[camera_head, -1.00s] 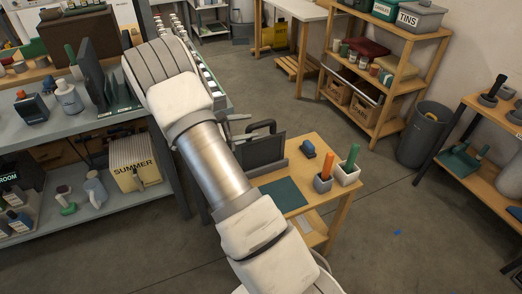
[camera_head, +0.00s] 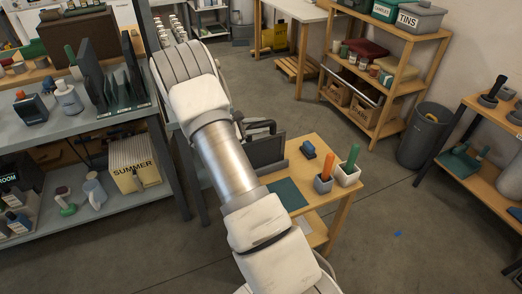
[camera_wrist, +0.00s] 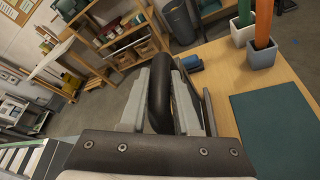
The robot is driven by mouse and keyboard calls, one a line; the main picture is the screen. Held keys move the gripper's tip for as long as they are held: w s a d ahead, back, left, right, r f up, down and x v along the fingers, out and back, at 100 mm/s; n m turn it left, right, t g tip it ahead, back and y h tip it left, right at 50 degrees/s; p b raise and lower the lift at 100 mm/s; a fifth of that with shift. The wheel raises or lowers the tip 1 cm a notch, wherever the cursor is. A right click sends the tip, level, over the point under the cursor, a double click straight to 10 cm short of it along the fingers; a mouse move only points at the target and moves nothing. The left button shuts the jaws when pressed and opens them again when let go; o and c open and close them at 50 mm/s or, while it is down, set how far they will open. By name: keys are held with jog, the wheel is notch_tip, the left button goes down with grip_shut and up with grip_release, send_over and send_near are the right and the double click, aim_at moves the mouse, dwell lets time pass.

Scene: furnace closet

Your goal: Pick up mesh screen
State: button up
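On the small wooden table, a dark upright panel with a thick black loop handle (camera_head: 262,127) stands in a dark holder; it looks like the mesh screen, but no weave can be made out. In the wrist view the black handle (camera_wrist: 160,95) runs between the two pale fingers of my gripper (camera_wrist: 163,98). The fingers look open, one on each side of the handle, with little space around it. Dark plate edges (camera_wrist: 207,108) show just right of the fingers. In the head view my forearm hides most of my gripper.
The table (camera_head: 322,160) also bears a green mat (camera_head: 287,194), a blue object (camera_head: 308,149) and two pots with an orange (camera_head: 324,168) and a green stick (camera_head: 353,158). A shelf unit with dark panels in a rack (camera_head: 125,103) stands at left. Open floor lies right of the table.

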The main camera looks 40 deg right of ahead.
grip_shut()
dwell(1.0)
